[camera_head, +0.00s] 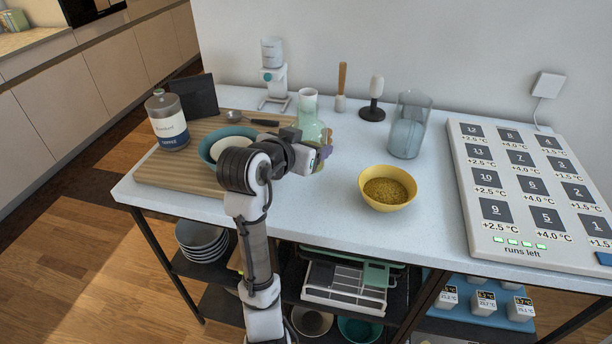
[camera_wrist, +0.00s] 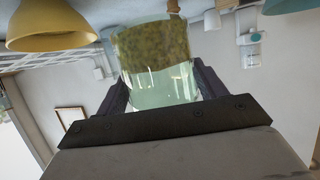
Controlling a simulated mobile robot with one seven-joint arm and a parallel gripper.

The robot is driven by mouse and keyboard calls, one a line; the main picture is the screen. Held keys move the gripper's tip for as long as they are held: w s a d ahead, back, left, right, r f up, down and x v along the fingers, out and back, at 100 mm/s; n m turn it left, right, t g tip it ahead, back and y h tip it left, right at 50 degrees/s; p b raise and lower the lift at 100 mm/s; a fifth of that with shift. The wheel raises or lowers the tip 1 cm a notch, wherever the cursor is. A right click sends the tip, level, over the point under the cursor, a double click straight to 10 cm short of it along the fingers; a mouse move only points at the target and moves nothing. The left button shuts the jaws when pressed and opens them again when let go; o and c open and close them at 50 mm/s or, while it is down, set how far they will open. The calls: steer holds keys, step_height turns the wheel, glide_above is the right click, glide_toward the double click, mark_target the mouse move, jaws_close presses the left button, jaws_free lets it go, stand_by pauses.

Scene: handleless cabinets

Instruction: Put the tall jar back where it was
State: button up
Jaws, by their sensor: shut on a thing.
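My gripper (camera_head: 318,156) is over the white table, between the wooden board and the yellow bowl. In the wrist view my gripper (camera_wrist: 162,92) has a finger on each side of a clear, greenish glass vessel (camera_wrist: 158,62) and is shut on it. A speckled yellow-brown area shows at one end of the glass; I cannot tell whether it is contents or seen through it. In the head view a greenish glass vessel with a narrower neck (camera_head: 309,104) shows just behind my gripper, its lower part hidden. Whether its base touches the table is hidden.
The wooden board (camera_head: 160,172) holds a coffee jar (camera_head: 167,122), a teal bowl (camera_head: 212,146) and a spoon (camera_head: 250,120). A yellow bowl (camera_head: 388,203) of grain and a clear pitcher (camera_head: 410,128) stand right. A numbered panel (camera_head: 480,222) fills the right end. The table's front middle is clear.

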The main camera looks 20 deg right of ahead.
step_height(320, 180, down, 9)
steer(key=shift+p, duration=0.4)
steer(key=shift+f, duration=0.15)
steer(key=o, duration=1.4)
steer(key=shift+s+a+r, duration=0.1)
steer(key=shift+r, duration=0.1)
steer(key=b+v, duration=0.2)
steer(key=v, duration=0.9)
steer(key=shift+s+a, duration=0.25)
steer(key=shift+r, duration=0.2)
